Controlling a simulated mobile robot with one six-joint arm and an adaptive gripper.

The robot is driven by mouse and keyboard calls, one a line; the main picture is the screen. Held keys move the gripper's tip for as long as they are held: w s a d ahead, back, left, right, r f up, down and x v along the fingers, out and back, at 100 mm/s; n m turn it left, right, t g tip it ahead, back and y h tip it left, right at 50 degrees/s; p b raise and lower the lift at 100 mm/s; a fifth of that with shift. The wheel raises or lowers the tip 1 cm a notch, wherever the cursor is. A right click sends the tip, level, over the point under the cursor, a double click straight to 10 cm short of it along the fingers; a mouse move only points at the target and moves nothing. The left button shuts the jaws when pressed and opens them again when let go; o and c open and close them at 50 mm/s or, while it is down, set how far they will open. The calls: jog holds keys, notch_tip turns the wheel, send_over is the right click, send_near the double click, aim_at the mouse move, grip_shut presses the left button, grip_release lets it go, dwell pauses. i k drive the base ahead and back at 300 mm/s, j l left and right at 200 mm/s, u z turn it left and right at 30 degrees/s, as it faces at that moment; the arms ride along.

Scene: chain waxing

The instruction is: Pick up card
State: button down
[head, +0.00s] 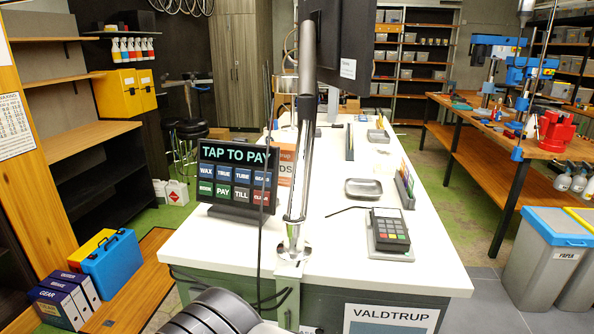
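I cannot make out a single loose card for certain on the white counter (340,275). A black payment terminal (390,228) with a keypad sits on a grey stand near the counter's front right. Behind it, a grey upright holder (404,188) stands at the right edge, with thin coloured edges showing at its top, too small to identify. A shallow metal tray (363,189) lies left of the holder and looks empty. My gripper is not in view.
A black "TAP TO PAY" sign (236,178) stands at the counter's left. A metal pole (296,190) clamped at the front edge carries a dark monitor (346,45). A cable lies near the terminal. Grey bins (545,260) stand on the floor at right.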

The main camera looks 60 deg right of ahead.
aim_at(406, 179)
jog(key=z, duration=2.65)
